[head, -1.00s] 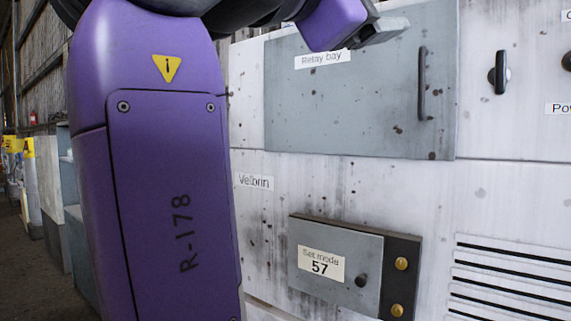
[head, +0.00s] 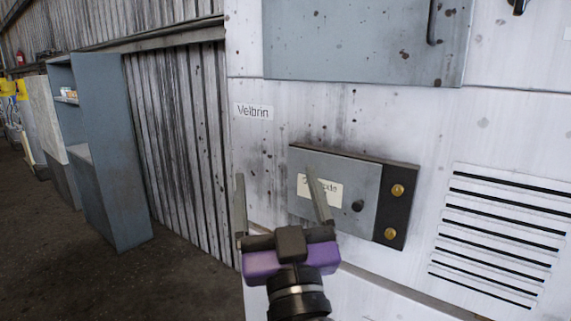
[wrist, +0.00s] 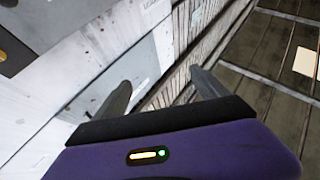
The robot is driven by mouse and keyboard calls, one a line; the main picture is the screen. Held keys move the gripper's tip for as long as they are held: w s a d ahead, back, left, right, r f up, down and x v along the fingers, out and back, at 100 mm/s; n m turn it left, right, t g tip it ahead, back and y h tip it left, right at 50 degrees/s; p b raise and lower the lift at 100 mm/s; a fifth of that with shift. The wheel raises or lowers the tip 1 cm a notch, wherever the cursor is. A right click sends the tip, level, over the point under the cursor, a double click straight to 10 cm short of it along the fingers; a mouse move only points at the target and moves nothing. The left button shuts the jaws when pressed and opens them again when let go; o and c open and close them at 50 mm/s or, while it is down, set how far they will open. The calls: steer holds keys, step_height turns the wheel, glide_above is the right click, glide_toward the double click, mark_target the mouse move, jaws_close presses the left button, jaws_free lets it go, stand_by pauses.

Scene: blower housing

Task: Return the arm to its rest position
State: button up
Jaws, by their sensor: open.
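My gripper (head: 280,205) is purple with two grey fingers. In the head view it is low in the middle, fingers pointing up and spread apart, with nothing between them. Its right finger covers part of the label on the grey "Set mode" box (head: 350,180); whether it touches the box I cannot tell. In the wrist view my gripper (wrist: 160,92) also shows open and empty, with the white cabinet to its left and corrugated wall between and beyond the fingers.
The white cabinet (head: 310,110) fills the right side, with a grey door (head: 350,40) above and a slotted vent (head: 500,235) at right. A blue-grey shelf unit (head: 110,150) stands at left by the corrugated wall (head: 180,130). Dark floor (head: 60,250) is open at lower left.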

steer(key=s+d+f+n+g, duration=0.1)
steer(key=s+d+f, duration=0.2)
steer(key=s+f, duration=0.3)
steer(key=s+d+f+g+y, duration=0.1)
steer(key=s+d+f, duration=0.2)
steer(key=f, duration=0.4)
steer(key=s+d+f+n+g, duration=0.1)
steer(key=s+d+f, duration=0.2)
steer(key=s+f, duration=0.3)
steer(key=s+d+f+m+g+h, duration=0.1)
steer(key=s+d+f, duration=0.3)
steer(key=s, duration=0.4)
steer(key=s+d+f+m+g+h, duration=0.2)
steer(key=s+d+f+g, duration=0.1)
steer(key=s+f, duration=0.3)
steer(key=s+d+f+m+g+h, duration=0.1)
steer(key=s+d+f, duration=0.4)
steer(key=s, duration=0.5)
steer(key=shift+s+f+m+g+h, duration=0.25)
steer(key=shift+m+g+h, duration=0.15)
steer(key=shift+h, duration=0.4)
steer(key=shift+w, duration=0.1)
